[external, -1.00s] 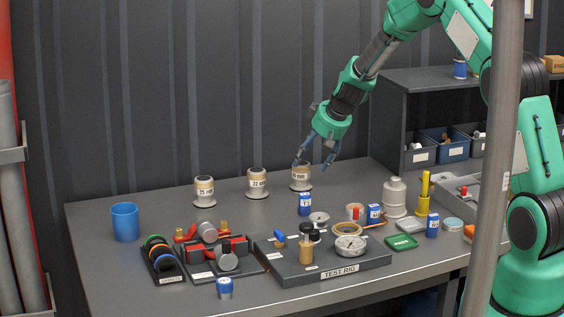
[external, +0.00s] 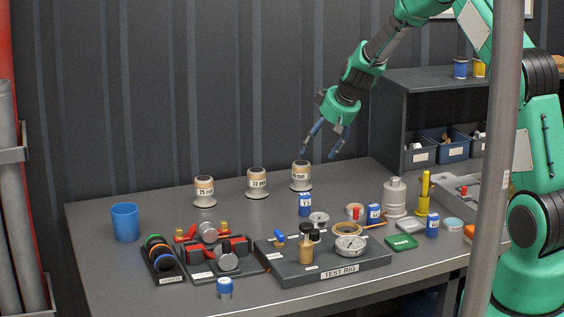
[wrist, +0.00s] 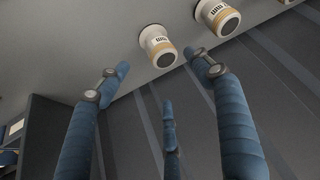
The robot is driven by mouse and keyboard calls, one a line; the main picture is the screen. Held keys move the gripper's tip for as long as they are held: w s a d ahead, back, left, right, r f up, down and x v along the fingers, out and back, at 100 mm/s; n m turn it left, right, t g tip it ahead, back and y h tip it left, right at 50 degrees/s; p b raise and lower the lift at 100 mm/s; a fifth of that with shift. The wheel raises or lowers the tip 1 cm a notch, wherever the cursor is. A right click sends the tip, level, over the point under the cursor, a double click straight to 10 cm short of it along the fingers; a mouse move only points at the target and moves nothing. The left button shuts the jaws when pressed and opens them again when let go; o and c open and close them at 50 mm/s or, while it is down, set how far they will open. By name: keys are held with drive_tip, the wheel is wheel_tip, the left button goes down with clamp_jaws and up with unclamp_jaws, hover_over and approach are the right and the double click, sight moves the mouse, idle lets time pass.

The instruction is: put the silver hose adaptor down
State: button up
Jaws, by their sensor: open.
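Three pale-grey, silvery adaptors with flared feet and cream size labels stand upright in a row at the back of the table (external: 100,240). The right-hand adaptor (external: 301,178) is closest to my gripper (external: 318,154). The middle adaptor (external: 257,184) reads 22 mm and the left adaptor (external: 204,191) reads 25 mm; the right label is partly unreadable. My gripper is open and empty, just above and right of the right-hand adaptor, apart from it. In the wrist view the nearest adaptor (wrist: 160,48) stands beyond the spread fingers, with a second adaptor (wrist: 219,17) beside it.
A test rig board (external: 315,270) with a gauge, a red fitting rack (external: 212,250), a gasket tray (external: 163,264) and a blue cup (external: 125,222) stand in front. A shelf unit (external: 430,85) with bins rises at right.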

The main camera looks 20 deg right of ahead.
idle(0.4)
drive_tip(key=s+d+r+m, duration=0.1)
drive_tip(key=s+d+r, duration=0.2)
drive_tip(key=s+r, duration=2.35)
drive_tip(key=s+d+m+h, duration=0.1)
drive_tip(key=s+d, duration=0.1)
drive_tip(key=s, duration=1.3)
drive_tip(key=s+d+r+m+h, duration=0.1)
drive_tip(key=s+d, duration=0.2)
drive_tip(key=s, duration=1.3)
drive_tip(key=shift+s+d+m, duration=0.25)
drive_tip(key=shift+m, duration=0.15)
drive_tip(key=shift+f+b, duration=0.7)
drive_tip(key=shift+b, duration=0.05)
idle(0.7)
